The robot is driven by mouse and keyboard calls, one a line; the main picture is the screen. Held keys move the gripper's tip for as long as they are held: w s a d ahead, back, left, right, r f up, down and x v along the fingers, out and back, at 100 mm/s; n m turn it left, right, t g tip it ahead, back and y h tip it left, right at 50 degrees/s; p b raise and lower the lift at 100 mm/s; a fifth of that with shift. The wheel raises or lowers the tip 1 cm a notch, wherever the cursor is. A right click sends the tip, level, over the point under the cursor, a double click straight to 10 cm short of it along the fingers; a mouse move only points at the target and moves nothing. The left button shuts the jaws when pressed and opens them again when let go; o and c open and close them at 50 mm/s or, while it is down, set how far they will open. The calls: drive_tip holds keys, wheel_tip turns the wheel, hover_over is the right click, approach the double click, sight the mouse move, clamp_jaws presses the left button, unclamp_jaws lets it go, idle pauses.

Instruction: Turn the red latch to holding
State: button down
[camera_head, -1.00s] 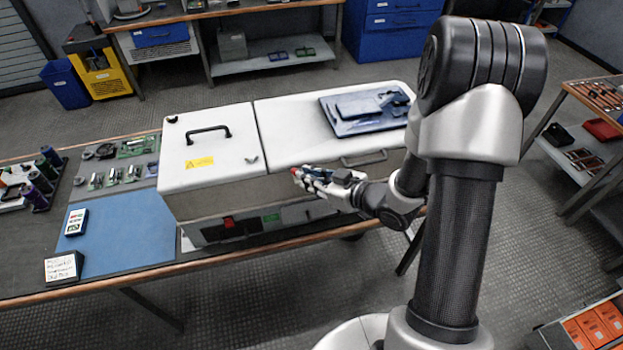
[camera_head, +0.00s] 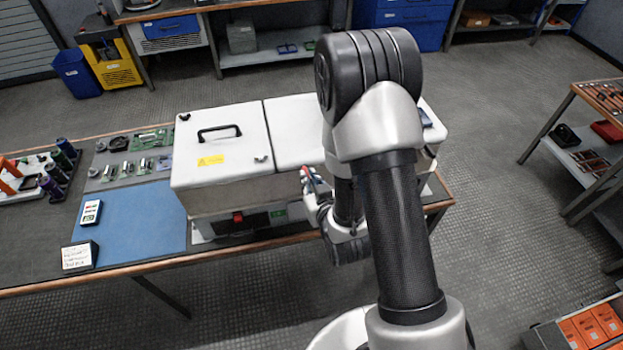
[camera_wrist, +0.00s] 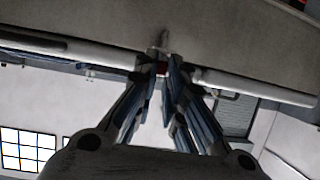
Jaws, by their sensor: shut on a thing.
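The red latch (camera_wrist: 161,69) shows in the wrist view as a small red patch between my fingertips, against the grey front of the white cabinet (camera_head: 222,158). My gripper (camera_wrist: 160,72) is shut on it; the fingers cover most of it, so its turned angle cannot be told. In the head view my gripper (camera_head: 307,177) is at the cabinet's front, near the seam between the two lids. My arm hides the right-hand lid's middle.
The cabinet stands on a bench with a blue mat (camera_head: 140,225), a small meter (camera_head: 91,212) and a note block (camera_head: 79,257) at left. A red switch (camera_head: 238,217) is low on its front. Open floor lies in front. A shelf rack (camera_head: 590,160) stands at right.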

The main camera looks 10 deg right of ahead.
idle(0.3)
drive_tip(key=c, duration=1.7)
unclamp_jaws()
drive_tip(key=shift+o, duration=0.2)
drive_tip(key=shift+d, duration=0.15)
